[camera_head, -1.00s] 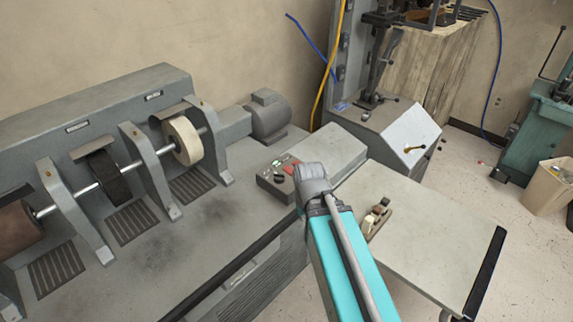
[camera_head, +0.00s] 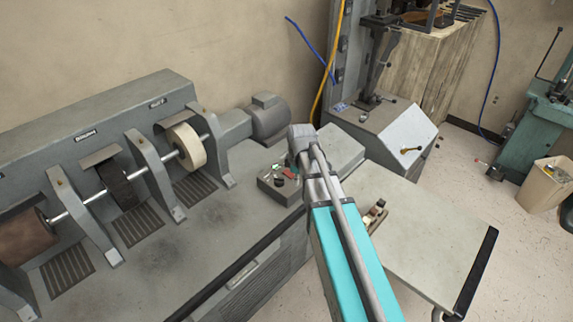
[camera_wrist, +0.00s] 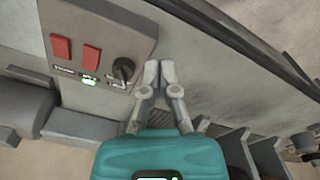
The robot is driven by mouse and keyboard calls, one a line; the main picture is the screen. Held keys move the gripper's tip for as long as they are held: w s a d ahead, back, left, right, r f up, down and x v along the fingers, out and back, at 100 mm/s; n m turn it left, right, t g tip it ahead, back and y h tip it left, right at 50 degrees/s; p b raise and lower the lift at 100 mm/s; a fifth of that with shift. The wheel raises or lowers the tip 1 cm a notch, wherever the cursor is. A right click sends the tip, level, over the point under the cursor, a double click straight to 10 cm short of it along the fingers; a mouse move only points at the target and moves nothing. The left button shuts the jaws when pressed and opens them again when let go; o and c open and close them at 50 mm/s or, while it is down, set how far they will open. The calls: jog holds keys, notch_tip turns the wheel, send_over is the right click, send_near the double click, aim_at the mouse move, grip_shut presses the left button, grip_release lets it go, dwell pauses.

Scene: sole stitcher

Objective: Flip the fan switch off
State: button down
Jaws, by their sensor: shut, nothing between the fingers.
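A grey control box (camera_head: 278,187) sits on the machine top, just left of my arm. In the wrist view it shows at upper left (camera_wrist: 140,22) with two red rocker switches, one on the left (camera_wrist: 61,48) and one nearer the knob (camera_wrist: 91,57). A black rotary knob (camera_wrist: 123,70) and a lit green indicator (camera_wrist: 89,82) are beside them. The labels are too small to read, so I cannot tell which control is the fan's. My gripper (camera_wrist: 160,68) is shut and empty, right of the knob in the wrist view. The head view does not show its fingers.
The grey machine has a shaft with a pale wheel (camera_head: 187,147), a black brush (camera_head: 117,185) and a motor (camera_head: 268,118) at its end. A flat side table (camera_head: 430,235) is at right. A sloped grey cabinet (camera_head: 395,140) stands behind.

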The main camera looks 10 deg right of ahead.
aim_at(287, 172)
jog(key=w+r+n+p, duration=0.2)
jog(key=w+n, duration=0.4)
jog(key=w+r+n+p, duration=0.3)
jog(key=w+n, duration=0.3)
jog(key=w, duration=0.1)
jog(key=shift+w+d+r+t, duration=0.15)
jog(key=shift+d+r+t, duration=0.1)
jog(key=shift+r+t, duration=0.1)
jog(key=shift+f, duration=0.1)
jog(key=f+b, duration=0.4)
jog(key=w+f+b, duration=0.1)
jog(key=f+b, duration=0.4)
jog(key=a+f+b, duration=0.1)
jog(key=f+b, duration=0.3)
jog(key=shift+w+f+b, duration=0.15)
jog(key=shift+f+b, duration=0.15)
jog(key=shift+b, duration=0.1)
dwell(0.5)
